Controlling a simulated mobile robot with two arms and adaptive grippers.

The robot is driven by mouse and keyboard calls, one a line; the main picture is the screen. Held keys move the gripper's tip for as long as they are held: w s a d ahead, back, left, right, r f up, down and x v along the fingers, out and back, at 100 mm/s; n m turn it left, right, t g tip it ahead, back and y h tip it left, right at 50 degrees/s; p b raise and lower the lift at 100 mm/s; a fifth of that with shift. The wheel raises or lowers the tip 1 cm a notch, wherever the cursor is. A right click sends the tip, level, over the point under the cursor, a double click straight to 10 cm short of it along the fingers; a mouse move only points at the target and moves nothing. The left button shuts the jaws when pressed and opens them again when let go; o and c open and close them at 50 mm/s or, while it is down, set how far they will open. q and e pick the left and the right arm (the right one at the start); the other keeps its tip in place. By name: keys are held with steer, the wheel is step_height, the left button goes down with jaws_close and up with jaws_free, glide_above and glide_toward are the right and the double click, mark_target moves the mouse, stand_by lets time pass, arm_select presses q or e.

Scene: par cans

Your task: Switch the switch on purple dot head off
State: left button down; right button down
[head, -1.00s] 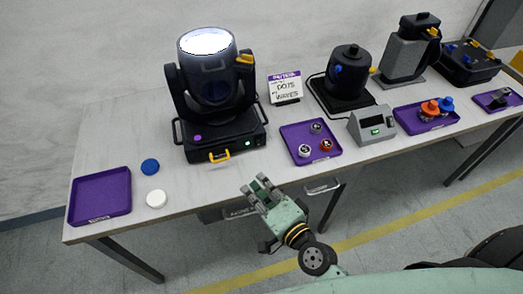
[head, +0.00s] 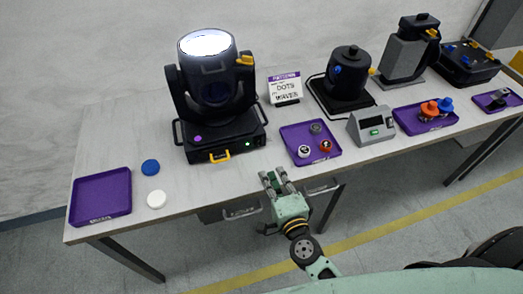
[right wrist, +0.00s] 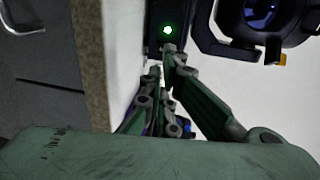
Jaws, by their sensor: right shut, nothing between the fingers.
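The black moving head light (head: 212,95) with a purple dot (head: 198,138) on its base stands on the table at the left. Its upward lens glows bright white. A small green-lit switch (head: 248,142) is at the right of the base front, beside a yellow handle (head: 220,156). In the right wrist view the green light (right wrist: 167,30) shows just beyond the fingertips. My right gripper (head: 275,177) is shut and empty near the table's front edge, below and right of the switch, apart from it in the head view. My left gripper is out of view.
A purple tray (head: 290,134) with several small round parts lies right of the light. An empty purple tray (head: 100,196), a blue disc (head: 150,167) and a white disc (head: 156,199) are at the left. A grey console (head: 360,126) and other lamp heads stand farther right.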

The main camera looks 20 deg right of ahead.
mark_target(259, 146)
steer(key=w, duration=0.3)
steer(key=w+f, duration=0.1)
steer(key=w, duration=0.7)
steer(key=shift+a+f, duration=0.2)
steer(key=shift+f, duration=0.1)
steer(key=b, duration=0.2)
steer(key=f+b, duration=0.1)
steer(key=b, duration=0.1)
steer(key=shift+w+t, duration=0.3)
steer(key=shift+t, duration=0.1)
steer(key=shift+r+p, duration=0.35)
